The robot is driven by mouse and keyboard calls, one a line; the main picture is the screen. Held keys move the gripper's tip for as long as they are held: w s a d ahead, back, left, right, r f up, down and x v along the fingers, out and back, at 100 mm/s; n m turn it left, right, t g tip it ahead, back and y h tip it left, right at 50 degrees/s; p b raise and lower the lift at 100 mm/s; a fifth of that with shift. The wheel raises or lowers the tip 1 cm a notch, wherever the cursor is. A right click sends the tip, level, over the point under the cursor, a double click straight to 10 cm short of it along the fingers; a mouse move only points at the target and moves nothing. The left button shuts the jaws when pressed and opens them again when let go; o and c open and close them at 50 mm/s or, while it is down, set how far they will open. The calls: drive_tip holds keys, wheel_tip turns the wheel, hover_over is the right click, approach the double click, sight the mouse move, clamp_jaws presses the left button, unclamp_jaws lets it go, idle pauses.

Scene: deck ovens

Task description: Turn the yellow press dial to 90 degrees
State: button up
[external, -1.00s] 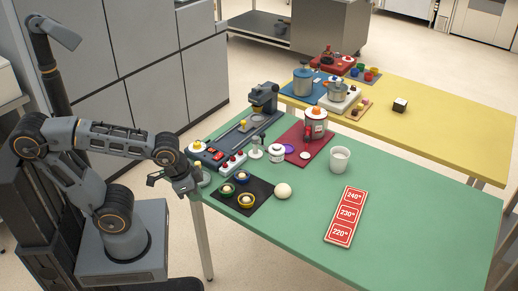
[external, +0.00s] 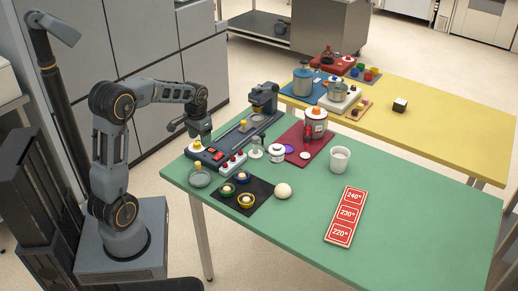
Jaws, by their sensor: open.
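The press (external: 262,112) is a dark grey machine along the table's left edge. The yellow press dial (external: 196,147) sits on a white round base at the near left end of its control panel. My gripper (external: 203,138) points down just above and slightly right of the dial, and is open and empty. The fingertips are small here, and I cannot tell whether they touch the dial. The dial's angle is too small to read.
Red switches (external: 219,156) and a red-knobbed block (external: 233,161) lie close to the dial. A grey dish (external: 200,179) stands in front. A dark mat (external: 262,190) holds several coloured bowls.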

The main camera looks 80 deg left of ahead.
hover_over(197, 143)
drive_tip(key=s+d, duration=0.1)
drive_tip(key=d, duration=0.1)
wheel_tip(197, 143, up, 2)
drive_tip(key=a+m, duration=0.2)
drive_tip(key=m, duration=0.1)
drive_tip(key=f, duration=0.8)
drive_tip(key=w+f, duration=0.1)
drive_tip(key=f, duration=0.4)
drive_tip(key=shift+f+p, duration=0.1)
drive_tip(key=shift+p, duration=0.25)
drive_tip(key=shift+c, duration=0.2)
drive_tip(key=c, duration=0.9)
